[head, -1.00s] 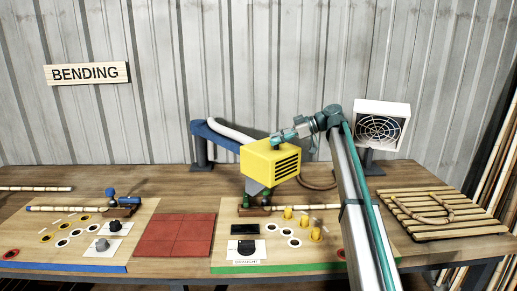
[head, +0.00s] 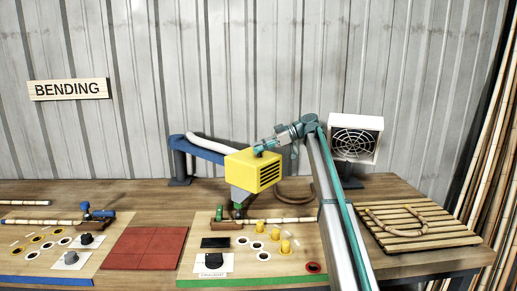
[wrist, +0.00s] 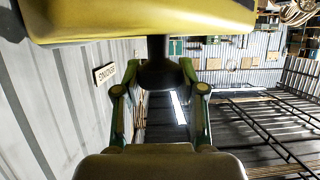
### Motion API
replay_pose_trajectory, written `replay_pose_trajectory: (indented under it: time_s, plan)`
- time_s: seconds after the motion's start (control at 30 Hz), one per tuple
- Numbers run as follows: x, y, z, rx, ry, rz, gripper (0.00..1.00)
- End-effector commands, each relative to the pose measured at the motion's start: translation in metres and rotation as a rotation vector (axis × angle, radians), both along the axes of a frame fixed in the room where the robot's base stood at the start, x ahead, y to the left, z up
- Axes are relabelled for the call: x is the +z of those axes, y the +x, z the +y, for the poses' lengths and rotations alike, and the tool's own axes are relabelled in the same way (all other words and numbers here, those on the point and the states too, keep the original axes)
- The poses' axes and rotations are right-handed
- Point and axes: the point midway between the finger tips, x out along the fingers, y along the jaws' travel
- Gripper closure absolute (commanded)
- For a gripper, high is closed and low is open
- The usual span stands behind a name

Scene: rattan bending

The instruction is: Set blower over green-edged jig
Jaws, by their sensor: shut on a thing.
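The blower is a yellow slotted box (head: 253,170) with a grey nozzle below, carried on a blue swing arm (head: 205,152). It hangs above the back of the green-edged jig (head: 250,282). The nozzle points down at the jig's green clamp; I cannot tell whether they touch. My gripper (head: 266,147) is at the blower's upper back. In the wrist view my gripper (wrist: 160,78) is shut on the blower's dark handle, with the yellow body (wrist: 140,20) just beyond. A bamboo-like rod (head: 285,220) lies across the jig's back, partly behind my arm.
A blue-edged jig (head: 45,281) stands at left, with a red mat (head: 143,248) between the jigs. A white fan (head: 355,138) stands behind my arm. A slatted rack (head: 425,238) with a bent piece is at right. Yellow pegs (head: 285,247) stand on the green-edged jig.

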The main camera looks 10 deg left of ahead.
Motion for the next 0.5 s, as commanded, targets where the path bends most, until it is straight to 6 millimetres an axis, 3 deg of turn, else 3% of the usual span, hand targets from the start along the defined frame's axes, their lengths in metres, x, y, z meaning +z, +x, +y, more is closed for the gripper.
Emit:
replay_pose_trajectory:
  time_s: [0.03, 0.07, 0.2, 0.5]
  plan:
    - [-0.0003, 0.0002, 0.0001, -0.001, -0.001, 0.000, 1.00]
    - [-0.0002, 0.0001, 0.0003, -0.001, -0.001, 0.000, 0.57]
    - [-0.0001, 0.0002, 0.0003, -0.001, -0.001, 0.000, 0.34]
    - [0.0002, 0.0003, 0.0000, -0.001, -0.001, -0.001, 0.34]
